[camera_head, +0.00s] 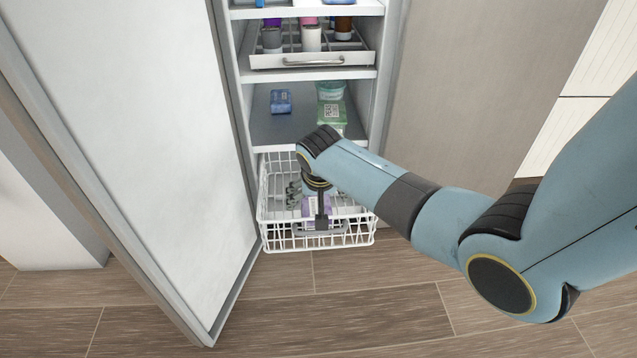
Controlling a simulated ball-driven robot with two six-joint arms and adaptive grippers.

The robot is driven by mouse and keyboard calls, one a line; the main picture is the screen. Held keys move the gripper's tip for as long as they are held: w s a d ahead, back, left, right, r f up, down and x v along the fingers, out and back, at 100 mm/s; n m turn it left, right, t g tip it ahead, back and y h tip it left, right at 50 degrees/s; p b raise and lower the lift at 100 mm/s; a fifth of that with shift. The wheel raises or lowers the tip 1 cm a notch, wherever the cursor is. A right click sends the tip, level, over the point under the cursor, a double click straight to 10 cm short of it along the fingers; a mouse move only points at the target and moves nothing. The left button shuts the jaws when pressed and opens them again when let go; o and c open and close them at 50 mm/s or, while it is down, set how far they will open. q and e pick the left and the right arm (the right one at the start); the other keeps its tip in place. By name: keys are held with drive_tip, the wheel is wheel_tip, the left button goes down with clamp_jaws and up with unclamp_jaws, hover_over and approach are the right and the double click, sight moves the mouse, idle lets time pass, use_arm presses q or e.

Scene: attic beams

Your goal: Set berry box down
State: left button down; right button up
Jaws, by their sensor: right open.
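A pale purple box (308,208), which looks like the berry box, is inside the white wire basket (283,243) at the bottom of the tall cabinet. My right gripper (318,222) points down into the basket at this box. It is open, and its dark fingers partly cover the box. I cannot tell whether the fingers touch it. My wrist and forearm hide part of the basket's right side. My left gripper is not in view.
Grey objects (293,194) lie at the basket's left. The shelf above holds a blue box (281,102), a green box (332,117) and a green-lidded tub (331,90). Higher is a drawer (264,60) with bottles. An open white door (130,130) stands left. The floor in front is clear.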

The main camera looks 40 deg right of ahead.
drive_tip(key=p+v, duration=0.2)
drive_tip(key=v, duration=0.1)
drive_tip(key=shift+r, duration=0.3)
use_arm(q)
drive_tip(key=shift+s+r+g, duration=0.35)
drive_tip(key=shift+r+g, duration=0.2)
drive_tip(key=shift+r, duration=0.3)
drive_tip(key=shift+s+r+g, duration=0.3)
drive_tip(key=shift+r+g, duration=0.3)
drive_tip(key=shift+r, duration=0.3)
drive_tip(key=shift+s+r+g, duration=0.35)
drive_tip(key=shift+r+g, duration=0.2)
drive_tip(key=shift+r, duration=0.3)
use_arm(e)
drive_tip(key=shift+s+a+r, duration=0.15)
drive_tip(key=shift+s+r, duration=0.05)
drive_tip(key=shift+r, duration=0.1)
drive_tip(key=s+a+r+n+y, duration=0.1)
drive_tip(key=s+a+r+n, duration=0.15)
drive_tip(key=s, duration=1.15)
drive_tip(key=s+a+r+n, duration=0.2)
drive_tip(key=s+r, duration=0.3)
drive_tip(key=s, duration=0.2)
drive_tip(key=s+a+r+n+y, duration=0.1)
drive_tip(key=s+a+r+n, duration=0.1)
drive_tip(key=s+r, duration=0.4)
drive_tip(key=shift+s+n, duration=0.45)
drive_tip(key=shift+s, duration=0.35)
